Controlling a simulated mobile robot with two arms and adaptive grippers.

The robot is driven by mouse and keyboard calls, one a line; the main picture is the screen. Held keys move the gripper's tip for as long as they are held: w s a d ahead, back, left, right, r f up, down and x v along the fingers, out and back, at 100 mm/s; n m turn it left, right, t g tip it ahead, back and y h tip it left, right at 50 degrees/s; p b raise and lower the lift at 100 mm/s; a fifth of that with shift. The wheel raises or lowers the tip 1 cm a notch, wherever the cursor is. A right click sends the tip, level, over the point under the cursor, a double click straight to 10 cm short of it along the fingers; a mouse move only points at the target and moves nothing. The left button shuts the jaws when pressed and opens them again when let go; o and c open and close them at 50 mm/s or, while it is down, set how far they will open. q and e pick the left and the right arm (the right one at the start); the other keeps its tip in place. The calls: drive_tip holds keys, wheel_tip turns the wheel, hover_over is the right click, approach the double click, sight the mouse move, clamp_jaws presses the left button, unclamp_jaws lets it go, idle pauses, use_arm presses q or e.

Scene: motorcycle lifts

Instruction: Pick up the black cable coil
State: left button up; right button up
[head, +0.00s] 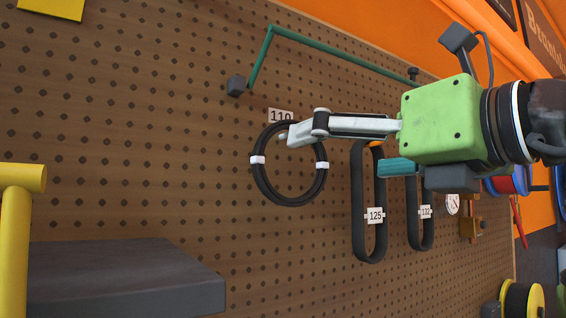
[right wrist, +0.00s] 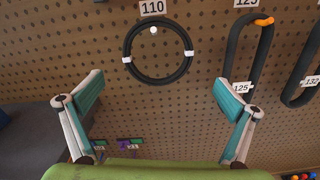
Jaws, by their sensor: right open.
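The black cable coil (head: 290,201) is a ring with two white ties, hanging on a peg below the "110" label on the brown pegboard. In the right wrist view the coil (right wrist: 158,81) lies ahead, between and beyond the two fingertips. My right gripper (head: 345,148) is open and comes in from the right; one finger overlaps the coil's upper right in the head view. In the right wrist view the gripper (right wrist: 158,95) has its fingers spread wide, with nothing between them. My left gripper is not in view.
Black belts labelled "125" (head: 375,215) and "132" (head: 426,212) hang right of the coil. A green rod (head: 335,52) runs above it. A dark shelf (head: 120,275) and a yellow post (head: 15,240) are at lower left. The pegboard (head: 150,150) left of the coil is bare.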

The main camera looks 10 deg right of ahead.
sight(281, 163)
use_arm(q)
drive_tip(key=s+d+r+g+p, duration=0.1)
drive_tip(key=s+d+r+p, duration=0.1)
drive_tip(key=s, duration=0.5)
use_arm(e)
drive_tip(key=p+x, duration=0.2)
drive_tip(key=x, duration=0.3)
drive_tip(key=p+x, duration=0.2)
drive_tip(key=x, duration=0.4)
drive_tip(key=shift+w+a+r, duration=0.1)
drive_tip(key=shift+a+r, duration=0.1)
drive_tip(key=shift+r, duration=0.05)
drive_tip(key=shift+w+a+f, duration=0.15)
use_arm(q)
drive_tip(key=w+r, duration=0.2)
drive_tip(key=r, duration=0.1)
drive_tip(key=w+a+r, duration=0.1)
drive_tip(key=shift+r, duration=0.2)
use_arm(e)
drive_tip(key=c, duration=0.9)
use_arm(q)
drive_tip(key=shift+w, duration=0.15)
